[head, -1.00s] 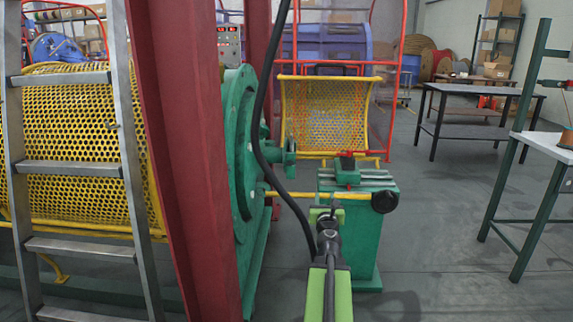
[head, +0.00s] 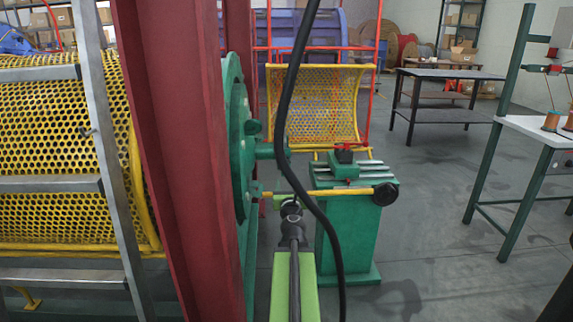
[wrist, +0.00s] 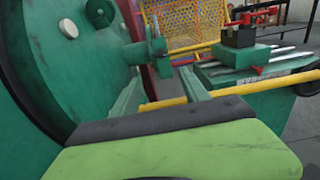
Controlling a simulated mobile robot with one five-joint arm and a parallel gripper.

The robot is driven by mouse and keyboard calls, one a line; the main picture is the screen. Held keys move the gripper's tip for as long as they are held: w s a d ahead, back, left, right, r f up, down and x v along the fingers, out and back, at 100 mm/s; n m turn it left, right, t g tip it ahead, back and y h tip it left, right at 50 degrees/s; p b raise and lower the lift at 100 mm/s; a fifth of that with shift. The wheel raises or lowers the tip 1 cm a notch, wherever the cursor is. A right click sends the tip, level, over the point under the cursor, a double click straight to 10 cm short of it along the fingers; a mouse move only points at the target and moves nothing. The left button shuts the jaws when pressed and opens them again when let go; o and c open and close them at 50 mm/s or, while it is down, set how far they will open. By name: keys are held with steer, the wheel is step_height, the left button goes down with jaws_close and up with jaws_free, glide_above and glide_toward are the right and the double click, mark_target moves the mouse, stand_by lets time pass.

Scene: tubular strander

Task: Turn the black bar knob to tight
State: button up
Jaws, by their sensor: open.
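A round black knob (head: 385,194) sits at the right end of a yellow bar (head: 345,192) on the green pedestal (head: 341,235) in the head view. In the wrist view its dark edge (wrist: 309,86) is cut off at the right. A dark block (wrist: 238,37) with a red lever stands on the pedestal top. My gripper (head: 289,203) is left of the pedestal and apart from the knob. In the wrist view my gripper (wrist: 161,85) has its two fingers spread, with nothing held. The yellow bar passes near the fingers; contact cannot be told.
A green wheel-shaped machine plate (head: 239,140) and a red post (head: 185,150) stand close on the left. A yellow mesh guard (head: 315,105) is behind. Floor right of the pedestal is clear up to a workbench (head: 530,126).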

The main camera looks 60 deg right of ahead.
mark_target(286, 162)
steer(key=x, duration=1.7)
steer(key=shift+d, duration=0.25)
steer(key=shift+c, duration=0.5)
jaws_close()
